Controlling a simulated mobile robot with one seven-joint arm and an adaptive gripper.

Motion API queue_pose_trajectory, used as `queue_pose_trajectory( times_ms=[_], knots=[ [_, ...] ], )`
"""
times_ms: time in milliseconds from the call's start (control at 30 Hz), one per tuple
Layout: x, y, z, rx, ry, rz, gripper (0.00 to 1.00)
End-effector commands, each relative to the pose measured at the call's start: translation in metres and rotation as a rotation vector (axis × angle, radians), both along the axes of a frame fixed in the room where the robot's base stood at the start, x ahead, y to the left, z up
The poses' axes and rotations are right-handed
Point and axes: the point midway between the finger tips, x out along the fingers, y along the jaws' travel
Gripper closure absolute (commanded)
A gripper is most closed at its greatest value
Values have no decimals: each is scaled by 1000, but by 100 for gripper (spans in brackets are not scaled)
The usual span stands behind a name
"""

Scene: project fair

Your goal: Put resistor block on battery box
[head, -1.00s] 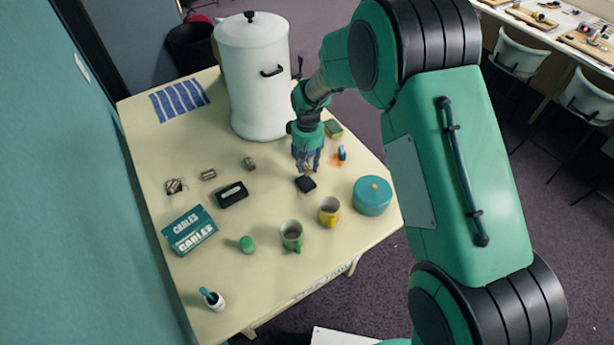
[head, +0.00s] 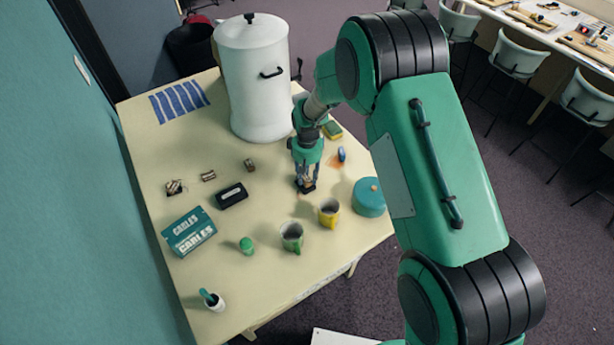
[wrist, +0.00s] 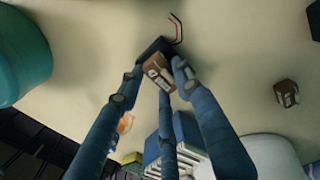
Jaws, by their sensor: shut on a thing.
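The resistor block (wrist: 158,74), brown with a pale label, is between my gripper's blue fingers (wrist: 155,82) in the wrist view. My gripper (head: 306,180) is shut on it. The black battery box (wrist: 152,47), with red and black wires, shows just behind the block in the wrist view. In the head view the battery box (head: 307,188) lies on the table right under my gripper, partly hidden by the fingers and block. The block appears right over the box; I cannot tell whether they touch.
A yellow mug (head: 329,213), a green mug (head: 291,237) and a teal round tin (head: 370,197) stand near the table's front right. A white urn (head: 253,80) stands behind. Another small brown block (head: 249,165) and a black labelled case (head: 231,195) lie left. Clear table surrounds the battery box.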

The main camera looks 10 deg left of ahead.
Motion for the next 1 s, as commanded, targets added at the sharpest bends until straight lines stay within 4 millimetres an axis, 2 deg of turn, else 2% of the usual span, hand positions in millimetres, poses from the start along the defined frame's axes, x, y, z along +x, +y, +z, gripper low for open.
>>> queue_pose_trajectory(
  times_ms=[500,533,600,1000],
  knots=[
    [1,0,-7,1,-1,0,92],
    [1,0,-6,1,-1,0,60],
    [1,0,-6,1,-1,0,47],
    [1,0,-4,1,-1,0,47]
  ],
)
